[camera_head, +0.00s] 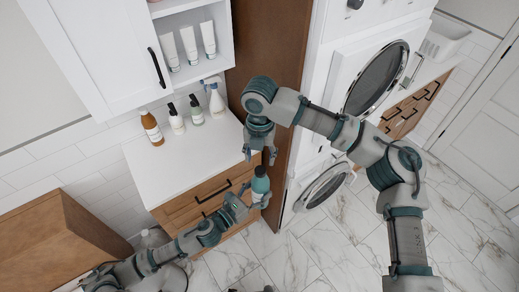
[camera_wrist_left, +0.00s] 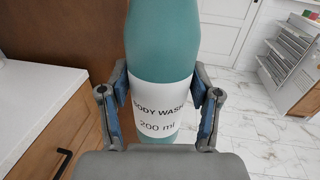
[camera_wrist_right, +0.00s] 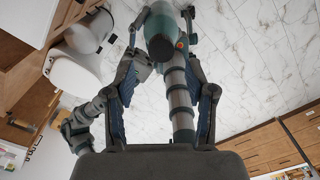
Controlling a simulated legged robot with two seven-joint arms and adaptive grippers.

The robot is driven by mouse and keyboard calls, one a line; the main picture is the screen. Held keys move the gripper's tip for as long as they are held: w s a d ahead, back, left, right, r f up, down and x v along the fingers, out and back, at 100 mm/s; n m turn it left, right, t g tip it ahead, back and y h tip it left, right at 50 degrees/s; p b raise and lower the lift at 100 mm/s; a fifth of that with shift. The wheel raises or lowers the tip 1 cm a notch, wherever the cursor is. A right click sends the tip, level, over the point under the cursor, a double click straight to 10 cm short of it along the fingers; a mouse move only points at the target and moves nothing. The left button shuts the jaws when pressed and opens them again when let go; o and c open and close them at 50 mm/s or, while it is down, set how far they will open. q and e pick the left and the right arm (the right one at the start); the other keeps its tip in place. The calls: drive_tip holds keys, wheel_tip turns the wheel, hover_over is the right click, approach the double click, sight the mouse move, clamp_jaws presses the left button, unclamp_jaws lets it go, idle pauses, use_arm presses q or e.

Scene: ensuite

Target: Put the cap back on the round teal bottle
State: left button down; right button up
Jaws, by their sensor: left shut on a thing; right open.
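The round teal bottle (camera_head: 260,185) is upright in my left gripper (camera_head: 254,202), off the floor in front of the counter. The left wrist view shows the bottle (camera_wrist_left: 160,45) between both fingers, with a white "BODY WASH 200 ml" label; its top is out of that view. My right gripper (camera_head: 259,155) is open just above the bottle, fingers pointing down. A small dark part, which looks like the cap (camera_head: 261,170), shows at the bottle's top below the right fingertips. I cannot tell whether it is seated on the neck.
A white counter (camera_head: 165,165) with wooden drawers stands behind, left of the grippers, holding several bottles and a spray bottle (camera_head: 215,100) at the back. Marble floor lies below.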

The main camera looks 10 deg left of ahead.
sight(260, 169)
wheel_tip(260, 169, down, 6)
drive_tip(key=shift+r, duration=0.1)
idle(0.4)
